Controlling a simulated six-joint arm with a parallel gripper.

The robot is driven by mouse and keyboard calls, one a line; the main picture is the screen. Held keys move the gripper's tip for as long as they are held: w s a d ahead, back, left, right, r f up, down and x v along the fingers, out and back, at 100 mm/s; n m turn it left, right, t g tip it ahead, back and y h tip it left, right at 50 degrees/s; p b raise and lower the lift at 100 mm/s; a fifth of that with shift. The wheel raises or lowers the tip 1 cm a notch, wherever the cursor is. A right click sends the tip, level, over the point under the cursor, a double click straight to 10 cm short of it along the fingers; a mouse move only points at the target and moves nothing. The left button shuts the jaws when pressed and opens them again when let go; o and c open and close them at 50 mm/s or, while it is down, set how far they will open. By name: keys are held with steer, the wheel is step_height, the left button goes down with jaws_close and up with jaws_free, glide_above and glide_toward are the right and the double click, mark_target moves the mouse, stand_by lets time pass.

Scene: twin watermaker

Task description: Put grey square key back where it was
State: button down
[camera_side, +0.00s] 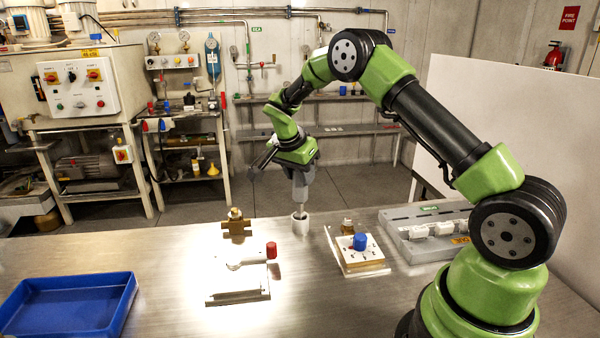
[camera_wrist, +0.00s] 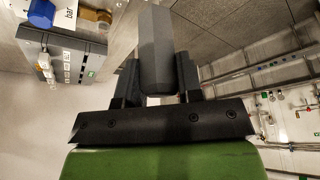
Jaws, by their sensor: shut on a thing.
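My gripper (camera_side: 299,168) points down over the bench and is shut on the grey square key (camera_side: 300,188). In the wrist view the grey key (camera_wrist: 156,45) is a thick bar with flat sides, between the two dark fingers of my gripper (camera_wrist: 158,85). The key hangs about upright in the side view. Its lower end is at the mouth of a small white cup-like holder (camera_side: 300,227) on the bench. I cannot tell how far the tip is inside the holder.
A brass fitting (camera_side: 236,226) and a red-knobbed plate fixture (camera_side: 238,296) stand left of the holder. A blue-knobbed panel (camera_side: 360,253) and a grey tray (camera_side: 400,217) with white pieces are to the right. A blue bin (camera_side: 70,306) is front left.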

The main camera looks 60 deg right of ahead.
steer(key=shift+f, duration=0.1)
steer(key=c, duration=0.8)
jaws_free()
